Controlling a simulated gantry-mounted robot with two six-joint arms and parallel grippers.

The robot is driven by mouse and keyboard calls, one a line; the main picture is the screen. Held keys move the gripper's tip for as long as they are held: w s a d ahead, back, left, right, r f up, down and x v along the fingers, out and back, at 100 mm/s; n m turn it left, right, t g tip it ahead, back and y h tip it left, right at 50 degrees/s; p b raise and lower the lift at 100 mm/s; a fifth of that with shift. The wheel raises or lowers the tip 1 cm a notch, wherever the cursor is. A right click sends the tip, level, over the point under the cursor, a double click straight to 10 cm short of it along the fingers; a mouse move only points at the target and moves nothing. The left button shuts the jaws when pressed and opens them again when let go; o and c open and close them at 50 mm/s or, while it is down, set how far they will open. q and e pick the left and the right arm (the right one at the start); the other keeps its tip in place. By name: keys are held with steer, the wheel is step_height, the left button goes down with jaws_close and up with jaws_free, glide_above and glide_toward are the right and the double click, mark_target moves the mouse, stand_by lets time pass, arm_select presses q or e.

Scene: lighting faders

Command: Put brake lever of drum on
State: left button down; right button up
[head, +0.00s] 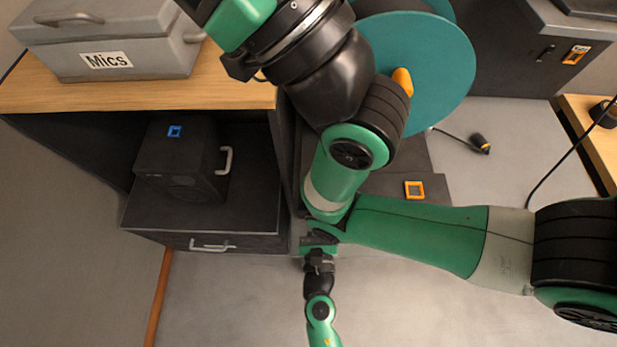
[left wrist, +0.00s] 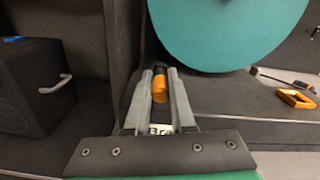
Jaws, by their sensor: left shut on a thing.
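The teal drum (head: 435,70) stands at the upper middle of the head view, partly behind my arm. It also fills the top of the left wrist view (left wrist: 225,30). My left gripper (left wrist: 160,74) is shut on an orange handle with a dark end, which looks like the brake lever (left wrist: 160,90), below the drum's left edge. A white label (left wrist: 159,129) with partly hidden letters shows between the finger bases. In the head view my arm links hide the lever and fingertips. My right gripper cannot be made out.
A dark cabinet with a speaker (head: 178,155) stands at the left, and a grey Mics case (head: 110,45) is on its wooden top. An orange square frame (head: 413,189) lies right of the lever.

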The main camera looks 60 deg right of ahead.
arm_select(q)
steer(key=shift+r, duration=0.1)
steer(key=c, duration=0.8)
jaws_free()
steer(key=shift+o, duration=0.2)
steer(key=shift+a, duration=0.1)
steer(key=shift+s+a, duration=0.2)
steer(key=shift+a, duration=0.05)
steer(key=p+v, duration=0.1)
steer(key=v, duration=1)
steer(key=shift+d, duration=0.1)
